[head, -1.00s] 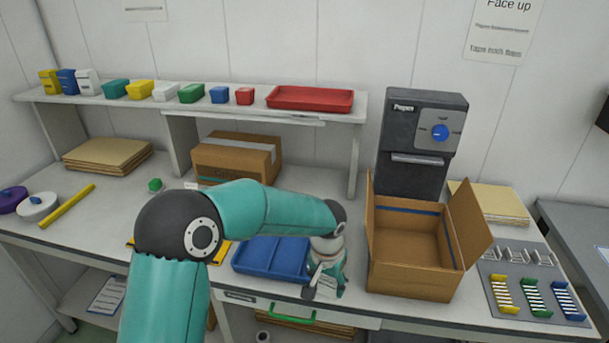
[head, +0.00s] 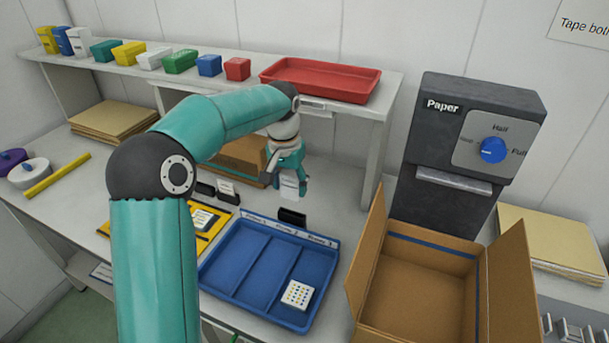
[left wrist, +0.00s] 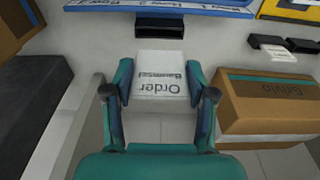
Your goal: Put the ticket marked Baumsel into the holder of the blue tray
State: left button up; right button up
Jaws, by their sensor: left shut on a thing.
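My left gripper (head: 289,172) is shut on the white ticket (head: 290,188) and holds it above the table behind the blue tray (head: 228,285). In the left wrist view, the ticket (left wrist: 160,80) reads "Order Baumsel" upside down, between the two fingers. The black holder (head: 292,217) stands at the back edge of the blue tray and looks empty. It also shows in the left wrist view (left wrist: 160,27), just beyond the ticket, which appears apart from it. My right gripper is out of view.
A white dotted card (head: 298,293) lies in the tray's right compartment. An open cardboard box (head: 372,262) stands to the right, before the dark paper machine (head: 433,140). A yellow tray (head: 217,228) and dark holders lie left. A shelf (head: 345,105) overhangs behind.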

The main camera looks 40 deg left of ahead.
aim_at(290, 195)
pick_arm(q)
jog(key=shift+w+f, duration=0.15)
notch_tip(290, 195, down, 4)
jog(key=b, duration=0.4)
dwell(0.6)
dwell(0.6)
jog(key=shift+f+b, duration=0.7)
jog(key=shift+f, duration=0.6)
dwell(1.0)
jog(key=o, duration=0.9)
